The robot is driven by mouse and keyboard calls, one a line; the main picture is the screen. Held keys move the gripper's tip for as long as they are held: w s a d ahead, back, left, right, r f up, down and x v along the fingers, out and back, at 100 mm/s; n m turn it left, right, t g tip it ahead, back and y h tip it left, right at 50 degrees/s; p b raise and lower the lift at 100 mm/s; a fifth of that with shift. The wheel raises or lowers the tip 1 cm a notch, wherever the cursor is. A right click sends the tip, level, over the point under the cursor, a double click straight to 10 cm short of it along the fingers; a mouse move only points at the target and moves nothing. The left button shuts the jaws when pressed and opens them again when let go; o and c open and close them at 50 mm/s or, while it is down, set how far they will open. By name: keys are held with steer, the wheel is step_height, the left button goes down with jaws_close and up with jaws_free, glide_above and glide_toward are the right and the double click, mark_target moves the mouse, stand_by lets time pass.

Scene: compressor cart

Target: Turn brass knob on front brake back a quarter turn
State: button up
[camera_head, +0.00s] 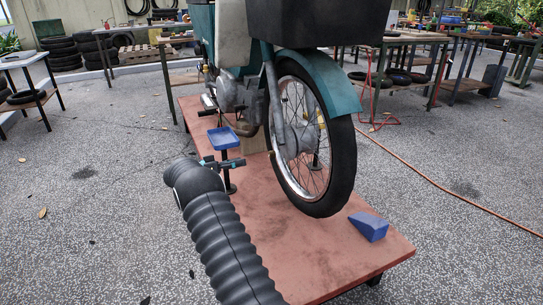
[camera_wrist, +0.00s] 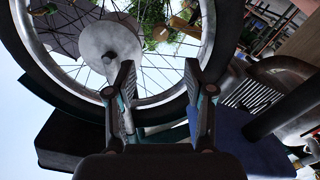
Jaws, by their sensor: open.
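I cannot clearly make out the brass knob; a small dark fitting shows on the hub's lower edge in the wrist view. My gripper (camera_wrist: 158,75) is open and empty, its fingers toward the wheel and spokes. In the head view my gripper (camera_head: 228,163) is left of the wheel, apart from the hub.
A blue tray (camera_head: 223,138) on a stand is close to my gripper. A blue wedge (camera_head: 369,226) lies on the red platform (camera_head: 300,255) by the tyre. The engine (camera_head: 238,97) is behind the wheel. An orange hose (camera_head: 440,182) crosses the floor at right. Open floor lies at left.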

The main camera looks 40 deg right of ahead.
mark_target(269, 155)
steer(key=x, duration=1.3)
steer(key=shift+d+p, duration=0.4)
steer(key=shift+d, duration=0.05)
jaws_close()
